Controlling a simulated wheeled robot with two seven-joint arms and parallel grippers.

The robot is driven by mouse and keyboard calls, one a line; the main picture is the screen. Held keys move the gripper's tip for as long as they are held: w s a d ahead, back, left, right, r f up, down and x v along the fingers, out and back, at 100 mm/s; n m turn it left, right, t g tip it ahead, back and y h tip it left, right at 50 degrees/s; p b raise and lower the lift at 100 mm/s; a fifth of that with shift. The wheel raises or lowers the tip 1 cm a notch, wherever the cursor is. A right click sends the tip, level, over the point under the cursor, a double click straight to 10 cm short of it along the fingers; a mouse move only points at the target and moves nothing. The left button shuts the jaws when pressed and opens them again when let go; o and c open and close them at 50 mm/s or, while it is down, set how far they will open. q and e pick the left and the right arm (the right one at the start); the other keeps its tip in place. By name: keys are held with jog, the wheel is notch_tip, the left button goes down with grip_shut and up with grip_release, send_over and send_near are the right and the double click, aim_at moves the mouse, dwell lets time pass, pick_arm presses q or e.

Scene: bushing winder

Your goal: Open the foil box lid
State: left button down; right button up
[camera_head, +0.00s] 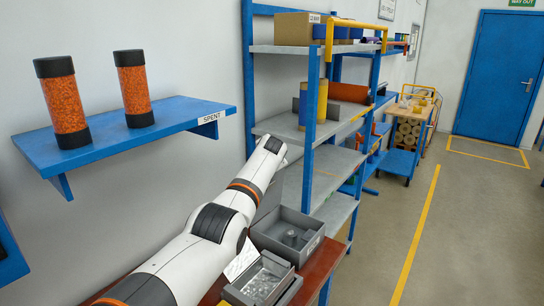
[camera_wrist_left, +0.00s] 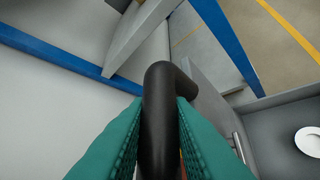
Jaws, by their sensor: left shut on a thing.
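My left gripper (camera_wrist_left: 160,125), with teal ridged fingers, is shut on a thick black bent handle (camera_wrist_left: 158,90) in the left wrist view. A grey panel (camera_wrist_left: 208,92) is beside the handle; how they join is hidden. In the head view my left arm reaches up from the bottom, and its gripper is hidden. A grey box (camera_head: 313,247) stands on the bench beyond the arm, with grey parts inside. A tilted grey panel (camera_head: 268,198) rises behind it, partly covered by my arm; I cannot tell whether it is the lid. My right gripper is not in view.
A grey bin (camera_head: 288,293) with shiny clear contents stands in front of the box on the reddish bench (camera_head: 322,262). A blue-posted rack (camera_head: 308,135) stands close behind. A blue shelf (camera_head: 130,139) holds two orange-filled cylinders at left. Open floor lies right.

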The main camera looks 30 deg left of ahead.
pick_arm(q)
jog(key=shift+a, duration=0.1)
jog(key=c, duration=1.3)
grip_release()
jog(key=shift+v, duration=0.95)
jog(key=b+v, duration=0.2)
jog(key=v, duration=0.8)
jog(key=shift+b, duration=0.3)
